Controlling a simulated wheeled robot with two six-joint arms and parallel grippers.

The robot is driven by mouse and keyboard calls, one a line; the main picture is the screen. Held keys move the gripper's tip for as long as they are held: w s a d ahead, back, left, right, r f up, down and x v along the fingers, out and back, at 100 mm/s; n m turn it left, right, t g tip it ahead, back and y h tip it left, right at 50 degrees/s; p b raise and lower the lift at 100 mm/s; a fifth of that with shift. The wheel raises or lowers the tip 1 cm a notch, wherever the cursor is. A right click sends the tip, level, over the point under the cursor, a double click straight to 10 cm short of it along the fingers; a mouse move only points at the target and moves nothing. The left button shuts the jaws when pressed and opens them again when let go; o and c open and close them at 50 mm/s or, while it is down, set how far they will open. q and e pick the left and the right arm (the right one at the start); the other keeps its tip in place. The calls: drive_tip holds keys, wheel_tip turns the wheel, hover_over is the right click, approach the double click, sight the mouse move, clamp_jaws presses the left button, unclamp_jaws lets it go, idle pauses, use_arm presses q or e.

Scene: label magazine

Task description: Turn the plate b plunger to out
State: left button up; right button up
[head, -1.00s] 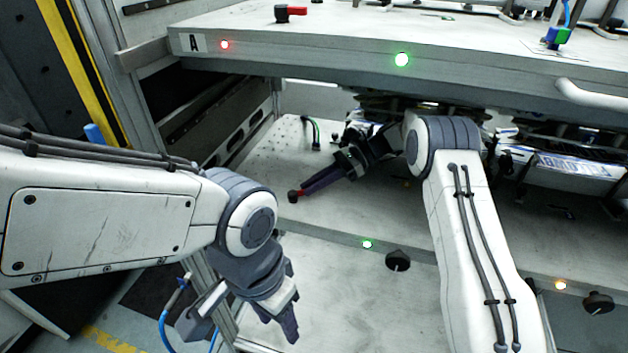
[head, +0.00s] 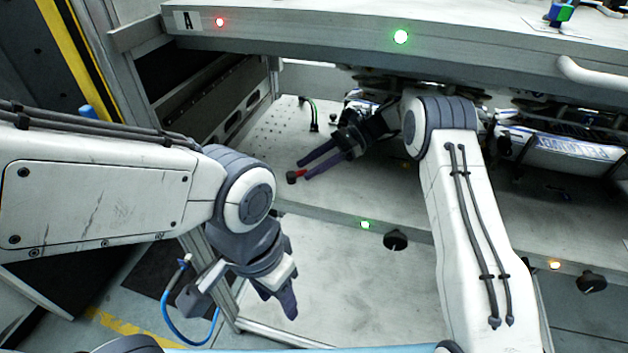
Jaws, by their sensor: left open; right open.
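My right gripper (head: 304,171) reaches in under the upper plate from the right. Its jaws are open, one finger above and one below the red lever in the picture; I cannot tell whether they touch it. The lever's far end is hidden by the gripper. My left gripper (head: 289,308) is open and empty, pointing down in front of the plate. Its fingers overlap in this view.
The upper plate marked A (head: 290,38) overhangs the work space, with a red and a green lamp. A black knob (head: 396,240) and a green lamp (head: 365,224) sit on the lower front edge. A white-and-blue printed part (head: 562,150) hangs at right.

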sight(296, 180)
drive_tip(key=s+m+t+b, duration=0.1)
drive_tip(key=m+t+b, duration=0.1)
drive_tip(key=t+b, duration=0.1)
drive_tip(key=s+m+t+b, duration=0.1)
drive_tip(key=m+t+b, duration=0.2)
drive_tip(key=b, duration=0.3)
drive_tip(key=s+m+t+b, duration=0.1)
drive_tip(key=m+t+b, duration=0.1)
drive_tip(key=b, duration=0.3)
drive_tip(key=shift+s+f+m+t, duration=0.4)
drive_tip(key=shift+t, duration=0.1)
drive_tip(key=shift+d+r+p, duration=0.65)
drive_tip(key=shift+d+r, duration=0.15)
drive_tip(key=p+v, duration=0.2)
drive_tip(key=v, duration=0.6)
drive_tip(key=shift+s+d, duration=0.15)
drive_tip(key=shift+d, duration=0.15)
drive_tip(key=s+a+r+n+g+h+p, duration=0.2)
drive_tip(key=s+r+n+p, duration=0.1)
drive_tip(key=s+n+p, duration=0.2)
drive_tip(key=s+a+r+n+g+h+p, duration=0.2)
drive_tip(key=s+n+p, duration=0.4)
drive_tip(key=s, duration=0.4)
drive_tip(key=s+a+r+n+g+h+p, duration=0.2)
drive_tip(key=s+a+r+n+h+p, duration=0.2)
drive_tip(key=s+n, duration=0.3)
drive_tip(key=shift+s+a+n+g+p, duration=0.2)
drive_tip(key=shift+s+n+g+p, duration=0.1)
drive_tip(key=shift+s+p, duration=0.45)
drive_tip(key=shift+w+r, duration=0.1)
